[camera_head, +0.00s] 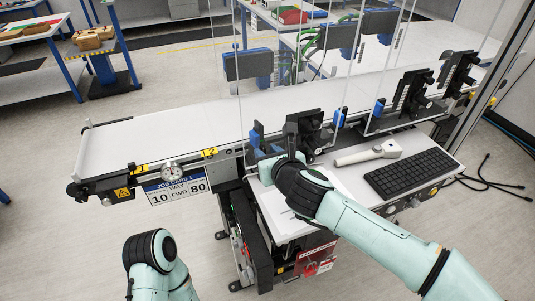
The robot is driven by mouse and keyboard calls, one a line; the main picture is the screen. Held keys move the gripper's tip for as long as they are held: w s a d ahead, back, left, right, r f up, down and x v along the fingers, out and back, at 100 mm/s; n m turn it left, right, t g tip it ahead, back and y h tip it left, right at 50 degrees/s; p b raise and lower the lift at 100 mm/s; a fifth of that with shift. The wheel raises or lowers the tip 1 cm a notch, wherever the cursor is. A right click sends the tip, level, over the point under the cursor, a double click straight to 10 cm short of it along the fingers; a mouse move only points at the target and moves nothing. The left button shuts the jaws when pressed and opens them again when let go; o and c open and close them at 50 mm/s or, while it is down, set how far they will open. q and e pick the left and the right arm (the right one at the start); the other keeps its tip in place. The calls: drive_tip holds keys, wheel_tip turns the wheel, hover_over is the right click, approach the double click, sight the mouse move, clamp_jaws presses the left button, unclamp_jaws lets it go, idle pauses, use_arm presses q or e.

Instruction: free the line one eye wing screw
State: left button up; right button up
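My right arm comes in from the lower right, and its gripper (273,164) is at the near edge of the belt, beside a blue bracket-like part (257,138) and a black boxy unit (304,131). My black wrist covers much of the gripper, so I cannot see whether the fingers are open, or whether they touch anything. No wing screw can be made out; the parts around the gripper are small and partly hidden. My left arm shows only at the bottom left, apart from the conveyor, and its fingers do not show.
The white belt (160,137) runs from left to back right, with yellow tags 1 (140,170) and 2 (209,153) and a round dial (172,173) on its near side. A handheld scanner (370,152) and keyboard (412,174) lie on the right shelf. Clear panels stand over the belt.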

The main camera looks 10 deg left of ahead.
drive_tip(key=shift+w+a+f, duration=0.1)
drive_tip(key=shift+w+a, duration=0.05)
drive_tip(key=shift+w, duration=0.05)
clamp_jaws()
